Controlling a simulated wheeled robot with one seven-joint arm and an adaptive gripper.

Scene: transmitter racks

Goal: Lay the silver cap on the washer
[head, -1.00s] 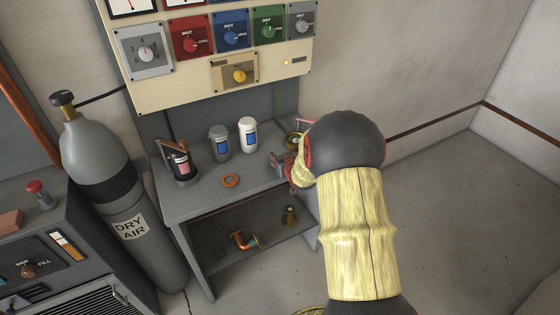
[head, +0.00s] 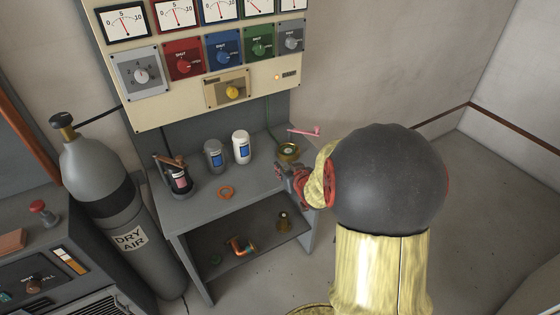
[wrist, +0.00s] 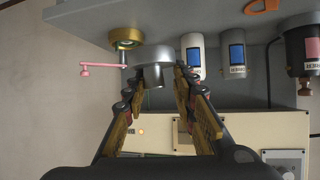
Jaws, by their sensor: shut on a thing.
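The silver cap (wrist: 152,58) is between the fingertips of my gripper (wrist: 154,80) in the wrist view, with a short stub on its near side. My gripper is shut on it. In the head view my gripper (head: 287,174) is at the right edge of the grey bench, and I cannot make out the cap there.
A brass fitting (head: 298,152) with a pink lever (head: 304,131) is close to my gripper. A white canister (head: 241,150), a grey canister (head: 214,158) and a dark one (head: 179,184) stand along the bench back. Bench room around the washer is clear.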

